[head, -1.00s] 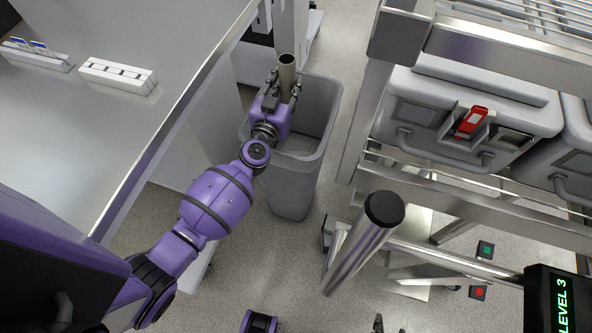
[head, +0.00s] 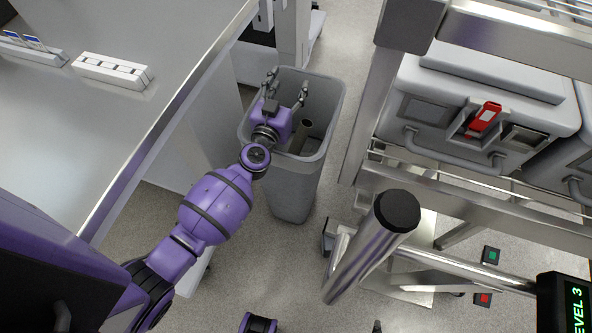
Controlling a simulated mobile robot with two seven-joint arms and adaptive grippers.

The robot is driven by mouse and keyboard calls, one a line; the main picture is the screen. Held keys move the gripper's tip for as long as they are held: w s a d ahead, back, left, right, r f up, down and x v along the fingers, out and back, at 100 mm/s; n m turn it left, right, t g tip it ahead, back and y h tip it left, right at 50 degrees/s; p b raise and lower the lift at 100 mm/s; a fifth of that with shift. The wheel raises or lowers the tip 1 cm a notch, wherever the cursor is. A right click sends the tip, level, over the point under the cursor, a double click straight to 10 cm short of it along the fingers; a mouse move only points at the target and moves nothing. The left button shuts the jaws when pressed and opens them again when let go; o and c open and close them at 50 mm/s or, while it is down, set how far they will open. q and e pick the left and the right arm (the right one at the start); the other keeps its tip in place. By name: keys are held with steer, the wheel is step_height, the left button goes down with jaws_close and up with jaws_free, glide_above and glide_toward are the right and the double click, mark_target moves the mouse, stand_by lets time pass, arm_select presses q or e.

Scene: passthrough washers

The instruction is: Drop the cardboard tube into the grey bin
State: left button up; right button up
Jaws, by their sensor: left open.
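The grey bin (head: 292,192) stands on the floor at the upper middle of the head view, with its open top facing up. The cardboard tube (head: 302,136) is inside the bin, leaning, with its round open end showing and its lower part hidden. My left gripper (head: 287,88) is over the bin's opening with its fingers spread wide, empty and apart from the tube. Only a small dark tip that may be my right gripper (head: 377,326) shows at the bottom edge; its jaws cannot be made out.
A steel bench (head: 120,120) with small white racks is on the left, its edge close to my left arm. A metal frame rack (head: 475,190) with grey cases (head: 470,110) is on the right. Speckled floor is open around the bin's front.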

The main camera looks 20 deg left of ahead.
steer(key=shift+s, duration=0.15)
arm_select(q)
step_height(320, 180, up, 7)
steer(key=p, duration=0.7)
steer(key=s+d+r+h+p, duration=0.1)
steer(key=s+d+r+p, duration=0.2)
steer(key=s+r, duration=0.5)
steer(key=s+d+r+m+p, duration=0.1)
steer(key=s+d+r+p, duration=0.1)
steer(key=s+r, duration=0.6)
steer(key=s+d, duration=0.1)
steer(key=s, duration=0.5)
steer(key=shift+r+h+p, duration=0.4)
arm_select(e)
steer(key=w+r+t, duration=0.1)
steer(key=w+r, duration=0.4)
steer(key=r, duration=0.4)
steer(key=w+r+t, duration=0.2)
steer(key=w+r, duration=0.4)
steer(key=r, duration=0.3)
steer(key=shift+r, duration=0.3)
arm_select(q)
steer(key=shift+s, duration=0.1)
